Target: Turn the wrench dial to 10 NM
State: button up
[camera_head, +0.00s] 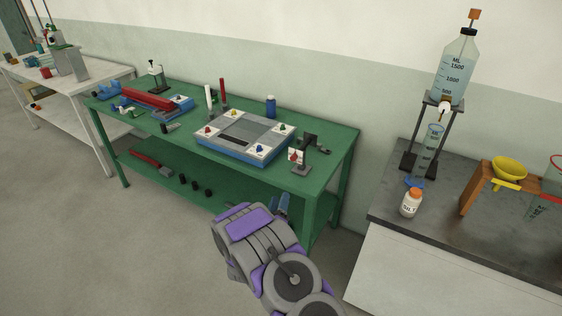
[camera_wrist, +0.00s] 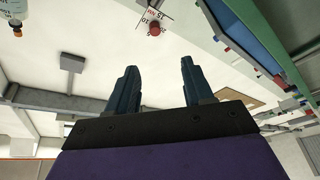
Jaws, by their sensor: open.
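The wrench dial is a small white plate (camera_head: 295,155) with a red knob, on a dark stand near the right front corner of the green bench. In the wrist view the dial's red knob (camera_wrist: 153,29) shows near the top edge, with upside-down printed marks and lines beside it. The plate is cut off by the frame, and I cannot tell the knob's setting. My gripper (camera_wrist: 156,67) is open and empty, its two dark blue fingers well apart. The knob lies beyond the fingertips, roughly in line with the gap, untouched. In the head view my arm reaches toward the bench's right end.
The green bench (camera_head: 335,150) also holds a blue-edged panel (camera_head: 244,153) with colored knobs, left of the dial, and a blue bottle (camera_head: 270,106). A grey counter (camera_head: 440,208) with a white jar (camera_head: 410,204) stands to the right. Floor shows between bench and counter.

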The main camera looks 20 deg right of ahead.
jog(key=b, duration=0.4)
send_near(292, 160)
jog(key=d+x, duration=0.1)
jog(key=x, duration=0.7)
jog(key=shift+w+a+r+t, duration=0.15)
jog(key=shift+a+t, duration=0.15)
jog(key=shift+a, duration=0.35)
jog(key=shift+d+h, duration=0.3)
jog(key=shift+d, duration=0.2)
jog(key=c, duration=0.5)
jog(key=shift+a, duration=0.25)
grip_shut()
